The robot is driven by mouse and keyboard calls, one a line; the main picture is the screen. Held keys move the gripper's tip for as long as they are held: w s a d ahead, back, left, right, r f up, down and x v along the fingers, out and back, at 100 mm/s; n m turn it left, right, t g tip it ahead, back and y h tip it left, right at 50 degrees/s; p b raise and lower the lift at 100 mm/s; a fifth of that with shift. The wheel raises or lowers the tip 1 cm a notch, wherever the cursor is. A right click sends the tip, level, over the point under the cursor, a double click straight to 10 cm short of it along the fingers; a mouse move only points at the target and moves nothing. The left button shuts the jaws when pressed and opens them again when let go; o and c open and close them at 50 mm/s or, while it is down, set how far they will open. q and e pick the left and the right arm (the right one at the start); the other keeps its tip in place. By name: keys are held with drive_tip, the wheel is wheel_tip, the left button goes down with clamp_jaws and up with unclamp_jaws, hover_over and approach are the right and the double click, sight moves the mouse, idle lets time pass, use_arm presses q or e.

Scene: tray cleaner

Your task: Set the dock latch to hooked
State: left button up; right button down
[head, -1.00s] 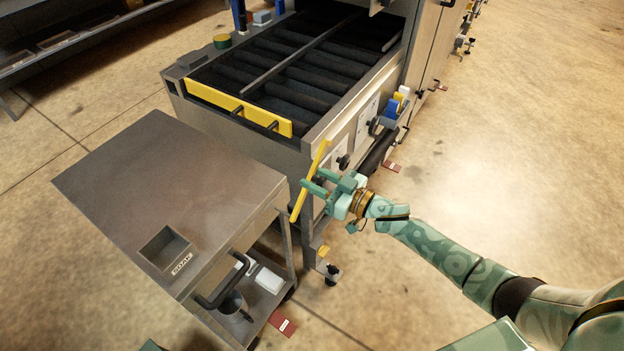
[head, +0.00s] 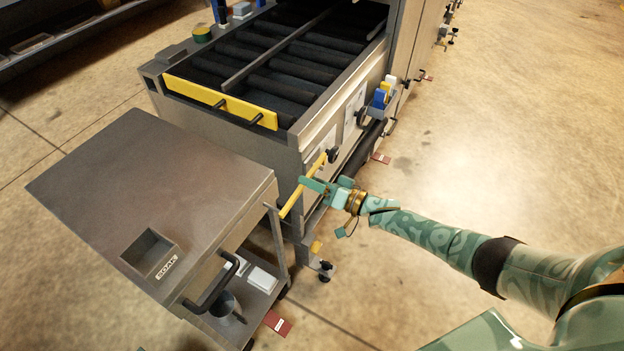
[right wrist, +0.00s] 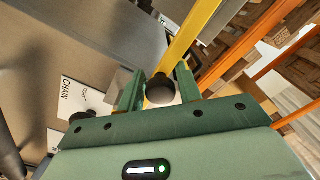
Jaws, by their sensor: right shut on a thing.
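The dock latch appears as a long yellow bar (head: 291,203) with a dark knob, slanting across the machine's near corner beside the trolley (head: 150,190). Its lower end lies close to the trolley's edge; whether it engages anything there I cannot tell. My right gripper (head: 312,187) is at the bar's middle. In the right wrist view, the dark knob (right wrist: 160,90) sits between the fingers of the right gripper (right wrist: 160,92), and the yellow bar (right wrist: 192,40) runs away beyond it. My right gripper is shut on this knob.
The machine's roller bed (head: 290,60) has a yellow front bar (head: 220,101). Dark knobs and blue and white items (head: 380,95) are on its right side. The trolley carries a recessed SOAK bin (head: 150,255) and a black handle (head: 212,285). Open floor lies right.

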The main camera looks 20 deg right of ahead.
use_arm(q)
drive_tip(key=shift+f, duration=0.15)
use_arm(e)
drive_tip(key=shift+s+d+f, duration=0.1)
drive_tip(key=shift+d+f, duration=0.1)
drive_tip(key=shift+f, duration=0.4)
drive_tip(key=c, duration=1.1)
unclamp_jaws()
drive_tip(key=shift+c, duration=0.2)
drive_tip(key=shift+a+r, duration=0.1)
drive_tip(key=shift+r, duration=0.05)
use_arm(q)
drive_tip(key=r+p, duration=0.1)
drive_tip(key=w+r+p, duration=0.1)
drive_tip(key=r+p, duration=0.1)
use_arm(e)
drive_tip(key=v, duration=1.6)
use_arm(q)
drive_tip(key=shift+w, duration=0.1)
